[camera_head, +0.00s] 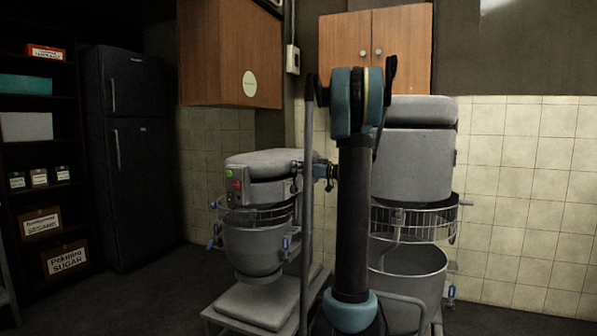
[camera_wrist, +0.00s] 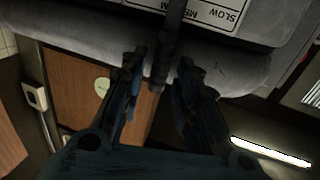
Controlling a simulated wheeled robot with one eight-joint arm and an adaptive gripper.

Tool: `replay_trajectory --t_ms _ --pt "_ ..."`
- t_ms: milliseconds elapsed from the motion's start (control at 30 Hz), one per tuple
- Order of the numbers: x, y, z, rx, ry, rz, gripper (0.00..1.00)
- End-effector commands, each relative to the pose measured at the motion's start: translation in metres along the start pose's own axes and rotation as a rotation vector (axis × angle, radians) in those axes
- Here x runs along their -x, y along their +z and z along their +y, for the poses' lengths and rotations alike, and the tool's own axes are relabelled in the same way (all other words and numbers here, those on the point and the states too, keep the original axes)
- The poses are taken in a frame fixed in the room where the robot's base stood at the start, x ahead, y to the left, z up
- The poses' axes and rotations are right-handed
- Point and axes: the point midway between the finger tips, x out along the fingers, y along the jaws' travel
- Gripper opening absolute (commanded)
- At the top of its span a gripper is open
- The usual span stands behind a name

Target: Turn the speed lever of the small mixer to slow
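The small mixer (camera_head: 262,165) stands left of centre in the head view, grey, with a green and a red button on its head and a bowl below. In the wrist view its speed lever (camera_wrist: 170,42) is a dark bar hanging beside a white label (camera_wrist: 220,12) that reads "SLOW" and part of another word. My gripper (camera_head: 298,167) is at the right side of the mixer head. In the wrist view the gripper (camera_wrist: 160,62) is open, with one finger on each side of the lever's end. Gaps show beside the lever; contact is not clear.
A larger mixer (camera_head: 415,150) stands close on the right, partly behind my arm. A wooden wall cabinet (camera_head: 225,50) hangs above the small mixer. A dark fridge (camera_head: 125,190) and a shelf (camera_head: 75,150) stand at the left, with open floor before them.

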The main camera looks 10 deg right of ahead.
Motion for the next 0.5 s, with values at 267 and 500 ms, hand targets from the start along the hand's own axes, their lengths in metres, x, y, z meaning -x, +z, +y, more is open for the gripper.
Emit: replay_trajectory --t_ms 267,500 --pt "-0.0108 0.0 0.0002 0.0 0.0 0.0 0.29" --pt "-0.0106 0.0 0.0001 0.0 0.0 0.0 0.18"
